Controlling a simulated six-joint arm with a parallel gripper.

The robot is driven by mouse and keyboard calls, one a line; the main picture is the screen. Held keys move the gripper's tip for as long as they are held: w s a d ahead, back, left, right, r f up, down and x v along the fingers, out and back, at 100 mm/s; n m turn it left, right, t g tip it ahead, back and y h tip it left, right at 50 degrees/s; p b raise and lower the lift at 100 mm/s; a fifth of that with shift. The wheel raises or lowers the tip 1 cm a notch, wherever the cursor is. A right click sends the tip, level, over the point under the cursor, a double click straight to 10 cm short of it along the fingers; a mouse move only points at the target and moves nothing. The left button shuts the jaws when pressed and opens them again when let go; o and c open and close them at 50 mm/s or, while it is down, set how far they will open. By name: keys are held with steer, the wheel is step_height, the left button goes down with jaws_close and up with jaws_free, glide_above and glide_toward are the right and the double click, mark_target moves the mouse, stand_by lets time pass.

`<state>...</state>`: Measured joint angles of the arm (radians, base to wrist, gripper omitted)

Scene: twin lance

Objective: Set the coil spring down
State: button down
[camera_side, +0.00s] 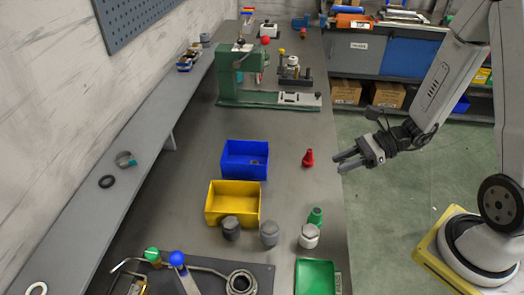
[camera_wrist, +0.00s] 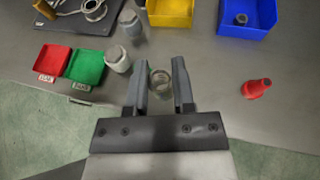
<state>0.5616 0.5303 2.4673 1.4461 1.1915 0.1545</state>
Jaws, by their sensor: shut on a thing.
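My gripper (camera_side: 343,163) hangs by the right edge of the grey bench in the side view. In the wrist view, my gripper (camera_wrist: 160,78) is shut on the coil spring (camera_wrist: 160,82), a small pale round piece seen nearly end-on between the two fingers. The spring cannot be made out in the side view. A red cone-shaped piece (camera_side: 308,158) stands on the bench left of my fingertips; it also shows in the wrist view (camera_wrist: 257,88).
A blue bin (camera_side: 231,172) holding a small dark piece, a yellow bin (camera_side: 213,216) and a green tray (camera_side: 315,275) stand on the bench. Several grey jars and a green cone (camera_side: 315,216) stand near the yellow bin. Bare bench lies around the red cone.

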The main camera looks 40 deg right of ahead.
mark_target(225, 158)
steer(key=w+a+m+t+h, duration=0.1)
steer(key=w+a, duration=0.3)
steer(key=w, duration=0.3)
steer(key=w+a+r+m+t+h, duration=0.1)
steer(key=w+a+m+t, duration=0.1)
steer(key=w+a, duration=0.3)
steer(key=shift+w, duration=1)
steer(key=shift+w+a+f, duration=0.35)
steer(key=shift+w+f, duration=1.2)
steer(key=shift+w, duration=0.65)
steer(key=shift+w+a+f, duration=0.4)
steer(key=shift+w+f, duration=1.15)
steer(key=shift+w, duration=0.65)
steer(key=shift+w+a+f, duration=0.35)
steer(key=shift+w+f, duration=1.2)
steer(key=shift+w, duration=0.65)
steer(key=shift+w+f, duration=0.3)
steer(key=shift+f, duration=1.5)
